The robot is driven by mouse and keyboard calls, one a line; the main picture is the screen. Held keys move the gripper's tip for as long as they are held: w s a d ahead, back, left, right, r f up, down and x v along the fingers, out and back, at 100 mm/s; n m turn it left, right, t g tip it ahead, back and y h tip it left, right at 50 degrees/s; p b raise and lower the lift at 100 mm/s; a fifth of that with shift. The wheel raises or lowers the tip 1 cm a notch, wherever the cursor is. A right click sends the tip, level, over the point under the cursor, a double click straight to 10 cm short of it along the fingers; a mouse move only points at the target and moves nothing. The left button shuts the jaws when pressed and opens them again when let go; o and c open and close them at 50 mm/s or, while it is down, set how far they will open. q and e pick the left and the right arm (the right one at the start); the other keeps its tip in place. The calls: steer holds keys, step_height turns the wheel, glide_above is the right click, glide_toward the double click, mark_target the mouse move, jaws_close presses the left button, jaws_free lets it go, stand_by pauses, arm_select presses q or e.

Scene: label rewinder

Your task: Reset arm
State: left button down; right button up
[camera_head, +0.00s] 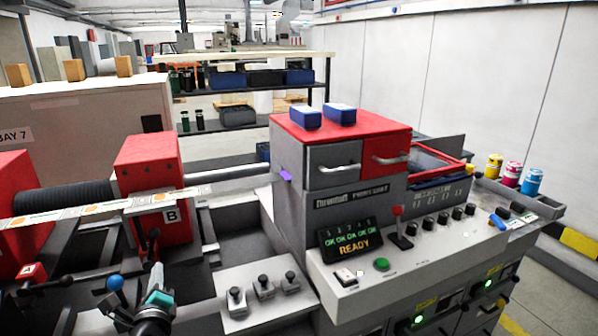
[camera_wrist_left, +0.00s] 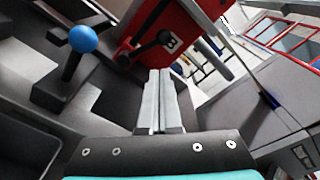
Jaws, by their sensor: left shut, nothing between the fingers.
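My left gripper (camera_head: 156,272) comes in at the bottom left of the head view, fingers pointing away over the rewinder bed. In the left wrist view its two fingers (camera_wrist_left: 160,80) are together with nothing between them. Ahead of the fingertips is the red block marked B (camera_head: 152,168), which also shows in the wrist view (camera_wrist_left: 190,20). A blue-ball lever (camera_head: 116,283) stands left of the gripper, also in the wrist view (camera_wrist_left: 83,39). My right gripper is not seen.
A label web (camera_head: 110,203) and a black roller (camera_head: 65,196) run left of block B. A panel with several small knobs (camera_head: 264,285) lies right of the gripper. The grey machine cabinet (camera_head: 345,215) has a display reading READY (camera_head: 352,242) and a red-topped lever (camera_head: 399,225).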

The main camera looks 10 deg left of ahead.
arm_select(q)
steer(key=s+d+f+n+g+h, duration=0.35)
steer(key=s+d+n, duration=0.3)
steer(key=s, duration=0.25)
steer(key=s+d+f+n+g+h, duration=0.2)
steer(key=s+d+f+n+g, duration=0.15)
steer(key=s+d+n, duration=0.4)
steer(key=s+d+f+n+g+h, duration=0.4)
steer(key=s+d, duration=0.3)
steer(key=s, duration=0.5)
step_height(320, 180, down, 29)
steer(key=s+g+b, duration=0.2)
steer(key=b, duration=0.6)
steer(key=s+a+f+b, duration=0.1)
steer(key=s+f+b, duration=0.2)
steer(key=s+f, duration=0.4)
steer(key=s+a+f+g+y+b, duration=0.1)
steer(key=s+f+b, duration=0.2)
steer(key=s+f, duration=0.5)
step_height(320, 180, down, 6)
steer(key=shift+s+r+n+b, duration=0.2)
steer(key=shift+s+n+b, duration=0.05)
steer(key=shift+n+b, duration=0.05)
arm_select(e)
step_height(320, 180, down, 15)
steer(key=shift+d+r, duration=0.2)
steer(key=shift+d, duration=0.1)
